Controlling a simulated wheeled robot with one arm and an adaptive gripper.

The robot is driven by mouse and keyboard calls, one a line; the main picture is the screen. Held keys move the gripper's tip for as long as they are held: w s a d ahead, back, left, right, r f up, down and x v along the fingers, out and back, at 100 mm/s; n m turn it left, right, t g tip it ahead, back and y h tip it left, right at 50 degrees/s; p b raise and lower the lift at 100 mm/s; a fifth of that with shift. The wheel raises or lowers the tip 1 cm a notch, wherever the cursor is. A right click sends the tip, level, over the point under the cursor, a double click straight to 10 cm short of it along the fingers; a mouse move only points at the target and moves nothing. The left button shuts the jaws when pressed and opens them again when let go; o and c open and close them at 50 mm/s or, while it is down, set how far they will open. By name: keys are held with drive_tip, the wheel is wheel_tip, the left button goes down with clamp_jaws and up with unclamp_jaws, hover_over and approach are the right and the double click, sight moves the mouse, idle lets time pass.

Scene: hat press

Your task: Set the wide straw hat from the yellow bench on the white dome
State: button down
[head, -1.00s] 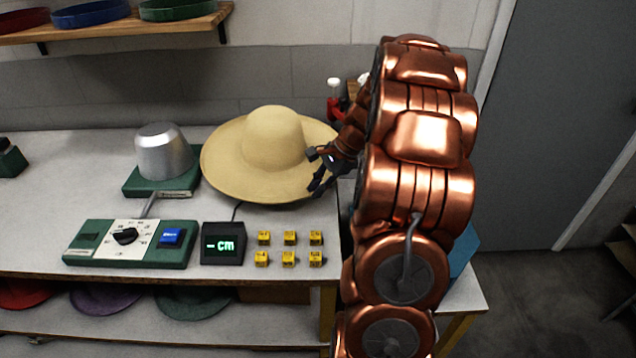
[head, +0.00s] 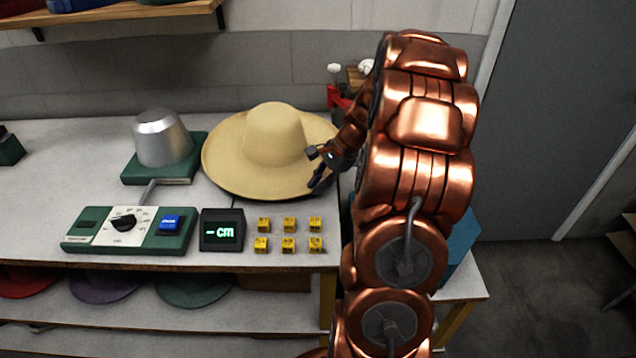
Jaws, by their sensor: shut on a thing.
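The wide straw hat (head: 273,135) is upright, crown up, above or on the back right part of the grey worktop, right of a silver dome. My gripper (head: 318,170) is at the right front edge of its brim and shut on it. The hat looks about level. Its broad brim hides what is under it, so I cannot tell whether it rests on anything. I see no white dome. A grey-topped bench with a yellow leg (head: 450,328) shows low on the right, partly behind my arm.
The silver dome (head: 160,139) stands on a green base (head: 190,160). In front are a green control box (head: 185,240), a display (head: 222,231) reading "-cm" and several yellow blocks (head: 288,225). A red tool (head: 335,98) stands behind the hat. A shelf (head: 130,20) hangs above left.

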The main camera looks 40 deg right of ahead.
drive_tip(key=shift+f, duration=0.7)
idle(0.3)
drive_tip(key=c, duration=1.1)
unclamp_jaws()
drive_tip(key=v, duration=1.2)
